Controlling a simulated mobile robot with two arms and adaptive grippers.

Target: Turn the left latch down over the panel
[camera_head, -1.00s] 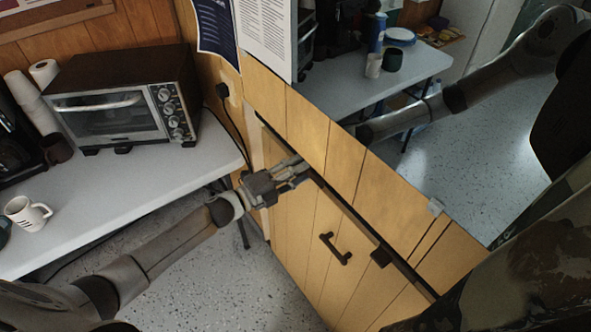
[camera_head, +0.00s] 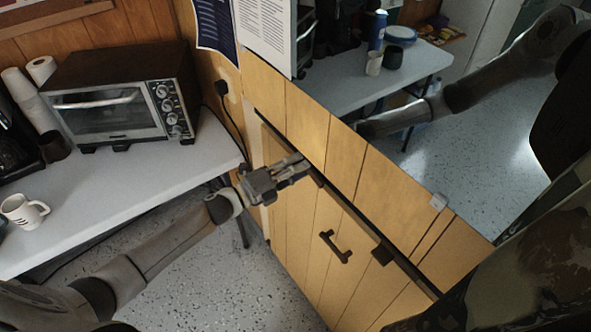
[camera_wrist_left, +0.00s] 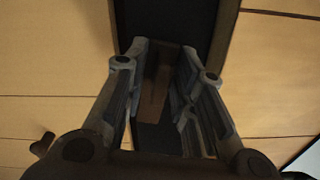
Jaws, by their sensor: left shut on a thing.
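The wooden panel (camera_head: 318,262) with a dark handle (camera_head: 336,247) stands in the lower wall, below a dark strip. My left gripper (camera_head: 298,168) is at the panel's upper left, at the strip. In the left wrist view, its two fingers (camera_wrist_left: 165,60) stand on both sides of the left latch (camera_wrist_left: 156,85), a dark brown piece, and are shut on it. In the head view the fingers mostly hide this latch, so its exact angle is hard to tell. The right latch (camera_head: 382,254) is a dark block at the panel's upper edge, right of the handle.
A white table (camera_head: 150,190) at left holds a toaster oven (camera_head: 110,105) and a white mug (camera_head: 24,211). Beyond the wall, another table (camera_head: 345,90) carries a blue bottle (camera_head: 377,30). My right arm reaches behind the wall edge. Speckled floor (camera_head: 205,270) lies open below my left arm.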

